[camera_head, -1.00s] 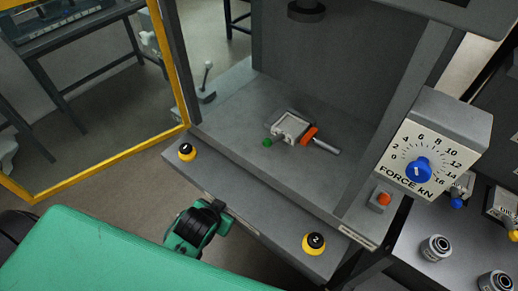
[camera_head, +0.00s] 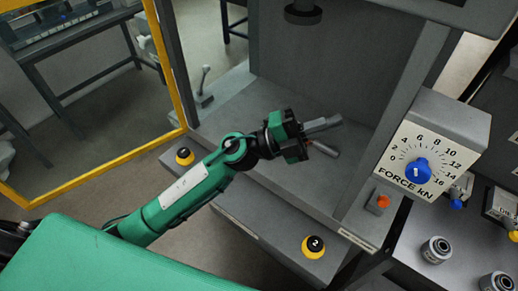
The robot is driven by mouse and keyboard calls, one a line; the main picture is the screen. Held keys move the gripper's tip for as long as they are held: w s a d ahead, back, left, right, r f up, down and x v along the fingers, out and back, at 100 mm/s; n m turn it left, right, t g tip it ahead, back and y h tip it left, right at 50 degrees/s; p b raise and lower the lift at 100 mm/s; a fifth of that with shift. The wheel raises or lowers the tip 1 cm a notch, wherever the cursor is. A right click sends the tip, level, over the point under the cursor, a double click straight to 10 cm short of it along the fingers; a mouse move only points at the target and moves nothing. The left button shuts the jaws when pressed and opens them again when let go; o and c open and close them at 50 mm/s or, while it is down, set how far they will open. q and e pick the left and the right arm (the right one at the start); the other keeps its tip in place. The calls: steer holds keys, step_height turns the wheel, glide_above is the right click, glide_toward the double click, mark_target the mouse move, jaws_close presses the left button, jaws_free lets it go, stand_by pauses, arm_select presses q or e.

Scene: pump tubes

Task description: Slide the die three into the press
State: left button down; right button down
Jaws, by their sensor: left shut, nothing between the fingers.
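The press (camera_head: 225,108) is a grey open cabinet with a flat bed and a round ram (camera_head: 303,13) above it. My left gripper (camera_head: 330,122) reaches over the bed from the left. Its fingers are shut, pointing right, with nothing between them. A small die lies on the bed. My right gripper is out of view.
A force dial box (camera_head: 436,145) and an orange button (camera_head: 383,202) are at the right. A yellow-framed door (camera_head: 100,163) stands open at left. Small metal parts (camera_head: 437,250) stand on the right bench.

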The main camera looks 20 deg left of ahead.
arm_select(q)
step_height(320, 180, down, 10)
steer(key=s+m+g+y, duration=0.3)
steer(key=m+g+y, duration=0.6)
steer(key=m+g, duration=0.15)
steer(key=w+a+f+t+y, duration=0.1)
steer(key=w+a+y, duration=0.1)
steer(key=a+y, duration=0.3)
steer(key=w+a+f+n+t+y, duration=0.1)
steer(key=w+a+y, duration=0.2)
steer(key=a, duration=0.4)
steer(key=w+a+f+t+y, duration=0.1)
steer(key=w+a+y, duration=0.1)
steer(key=a+y, duration=0.35)
steer(key=shift+h, duration=0.45)
steer(key=w+f+p, duration=0.1)
steer(key=f, duration=0.2)
steer(key=w+f+p, duration=0.1)
steer(key=f, duration=0.2)
steer(key=w+d+f+p, duration=0.1)
steer(key=f+p, duration=0.1)
steer(key=f, duration=0.1)
steer(key=shift+w+f, duration=0.15)
steer(key=shift+f, duration=0.2)
steer(key=shift+w, duration=0.4)
steer(key=shift+f, duration=0.1)
